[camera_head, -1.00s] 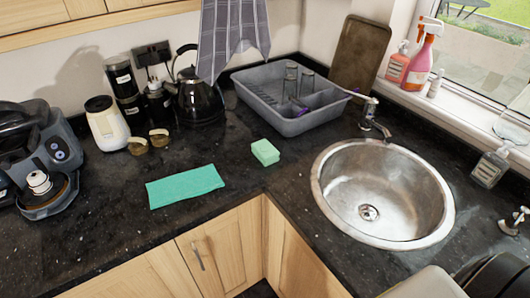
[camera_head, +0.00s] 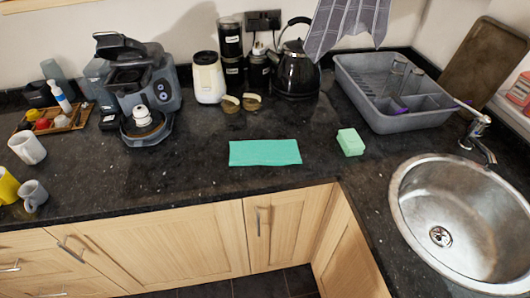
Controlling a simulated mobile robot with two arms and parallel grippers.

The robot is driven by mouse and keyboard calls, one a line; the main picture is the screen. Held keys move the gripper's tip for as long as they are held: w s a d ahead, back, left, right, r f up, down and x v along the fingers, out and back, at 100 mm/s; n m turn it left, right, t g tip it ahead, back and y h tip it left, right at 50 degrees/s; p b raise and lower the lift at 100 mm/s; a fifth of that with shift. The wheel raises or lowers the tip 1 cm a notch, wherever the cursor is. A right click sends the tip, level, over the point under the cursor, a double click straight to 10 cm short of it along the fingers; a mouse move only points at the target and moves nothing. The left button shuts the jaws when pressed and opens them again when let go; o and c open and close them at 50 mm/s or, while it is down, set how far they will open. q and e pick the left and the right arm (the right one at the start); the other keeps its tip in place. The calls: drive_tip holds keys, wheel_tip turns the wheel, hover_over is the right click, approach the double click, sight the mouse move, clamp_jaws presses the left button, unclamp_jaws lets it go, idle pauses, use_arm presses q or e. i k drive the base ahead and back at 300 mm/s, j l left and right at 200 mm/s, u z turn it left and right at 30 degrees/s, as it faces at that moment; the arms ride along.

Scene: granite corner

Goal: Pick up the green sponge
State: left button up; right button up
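The green sponge (camera_head: 350,142) is a small pale green block lying on the dark granite counter, left of the round sink and in front of the grey dish rack. A flat teal cloth (camera_head: 265,152) lies on the counter to its left, apart from it. Neither of my grippers shows in the head view.
The steel sink (camera_head: 440,236) with its tap (camera_head: 478,135) is at the right. The grey dish rack (camera_head: 395,95) holding glasses stands behind the sponge. A black kettle (camera_head: 296,72), white jug (camera_head: 208,78) and coffee machine (camera_head: 140,85) line the back. Counter around the sponge is clear.

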sight(349, 140)
drive_tip(key=i+j+z, duration=0.25)
drive_tip(key=z, duration=0.15)
drive_tip(key=i+j+z, duration=0.25)
drive_tip(key=z, duration=0.2)
drive_tip(key=j, duration=0.1)
